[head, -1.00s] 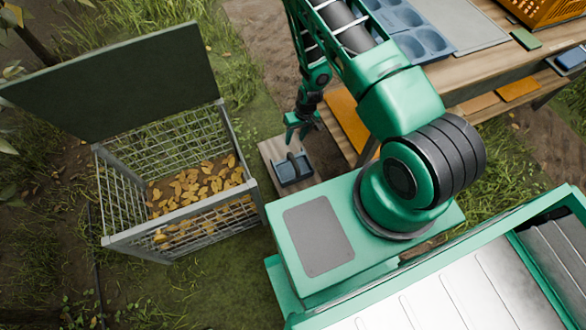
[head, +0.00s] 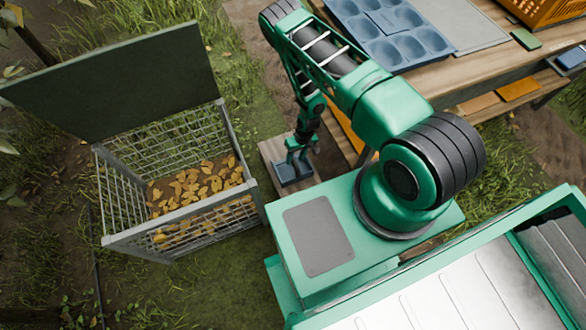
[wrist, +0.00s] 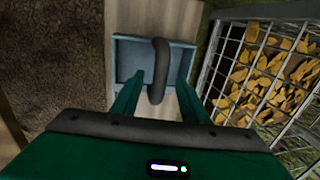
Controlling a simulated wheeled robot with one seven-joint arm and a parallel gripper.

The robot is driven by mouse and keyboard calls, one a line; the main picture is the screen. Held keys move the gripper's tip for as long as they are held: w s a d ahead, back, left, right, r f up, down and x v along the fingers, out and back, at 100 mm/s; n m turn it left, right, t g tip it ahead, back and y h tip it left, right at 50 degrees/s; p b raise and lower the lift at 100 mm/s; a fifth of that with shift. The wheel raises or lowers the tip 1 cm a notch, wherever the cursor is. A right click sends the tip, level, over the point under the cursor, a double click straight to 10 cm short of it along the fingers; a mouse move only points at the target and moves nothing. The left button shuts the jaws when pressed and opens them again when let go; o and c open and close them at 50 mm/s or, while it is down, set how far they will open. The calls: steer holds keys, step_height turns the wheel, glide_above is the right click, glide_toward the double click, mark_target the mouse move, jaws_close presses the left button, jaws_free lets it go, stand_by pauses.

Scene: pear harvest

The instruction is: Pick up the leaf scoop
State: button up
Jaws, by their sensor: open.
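The leaf scoop (head: 292,174) is a blue-grey shallow tray with a dark arched handle. It lies on a small wooden board between the wire bin and the workbench. In the wrist view the scoop (wrist: 130,58) lies just beyond my gripper, and its dark handle (wrist: 161,68) rises between the two fingers. My gripper (wrist: 154,98) is open, one green finger on each side of the handle. In the head view my gripper (head: 302,158) points down over the scoop and hides part of it, including most of the handle.
A wire bin (head: 180,211) with yellow leaves and a raised dark lid (head: 125,80) stands close to the left. A wooden workbench (head: 480,78) with a blue cupped tray (head: 388,28) and an orange crate (head: 545,10) is at the right. Grass surrounds the board.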

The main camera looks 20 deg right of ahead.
mark_target(294, 160)
steer(key=shift+w+a+f, duration=0.1)
steer(key=shift+a+f, duration=0.1)
steer(key=shift+f, duration=0.75)
steer(key=shift+a+f, duration=0.2)
steer(key=shift+f, duration=0.7)
steer(key=shift+c, duration=0.2)
jaws_close()
steer(key=shift+r, duration=0.15)
